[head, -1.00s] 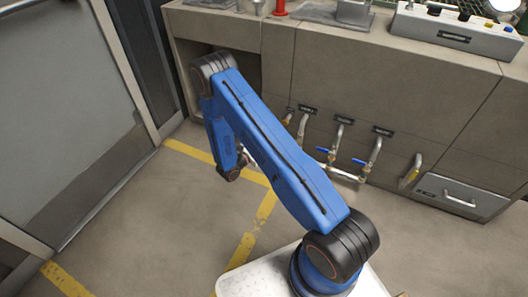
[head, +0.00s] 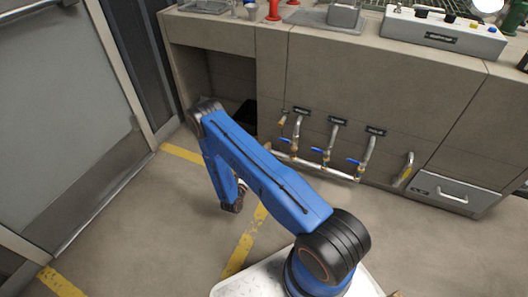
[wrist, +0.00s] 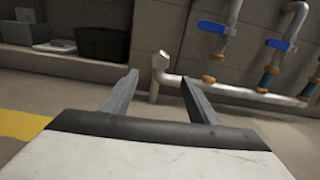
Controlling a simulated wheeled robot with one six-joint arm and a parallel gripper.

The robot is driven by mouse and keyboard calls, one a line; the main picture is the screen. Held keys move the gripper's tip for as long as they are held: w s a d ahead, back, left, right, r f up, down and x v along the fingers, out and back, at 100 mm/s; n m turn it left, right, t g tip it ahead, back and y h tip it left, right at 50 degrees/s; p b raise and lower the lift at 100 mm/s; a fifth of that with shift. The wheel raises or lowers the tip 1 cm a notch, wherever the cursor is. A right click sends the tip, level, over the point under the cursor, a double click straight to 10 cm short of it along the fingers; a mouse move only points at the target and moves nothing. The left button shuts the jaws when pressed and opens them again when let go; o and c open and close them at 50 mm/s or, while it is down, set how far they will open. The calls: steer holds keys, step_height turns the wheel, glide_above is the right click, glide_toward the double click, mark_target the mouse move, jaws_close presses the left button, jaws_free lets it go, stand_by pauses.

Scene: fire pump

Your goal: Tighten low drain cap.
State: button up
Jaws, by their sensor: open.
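My gripper (wrist: 158,75) is open and empty in the wrist view, its two grey fingers pointing toward the low pipe. The low drain pipe (wrist: 240,89) runs near the floor along the cabinet. At its left end stands a pale upright fitting with an angular top, seemingly the low drain cap (wrist: 160,58). It shows in the gap between the fingers, beyond their tips and not touched. In the head view, my gripper (head: 233,206) hangs low, left of the pipe (head: 310,167); the fitting is too small there to make out clearly.
Blue-handled valves (wrist: 214,27) on vertical pipes stand right of the fitting. A brass-coloured fitting (wrist: 208,79) sits on the low pipe. A dark bin (wrist: 103,43) is in the open niche at left. The floor in front is clear.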

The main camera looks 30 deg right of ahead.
steer(key=x, duration=1.3)
steer(key=shift+w+d, duration=0.25)
steer(key=shift+d, duration=0.05)
steer(key=shift+c, duration=0.2)
steer(key=c, duration=1)
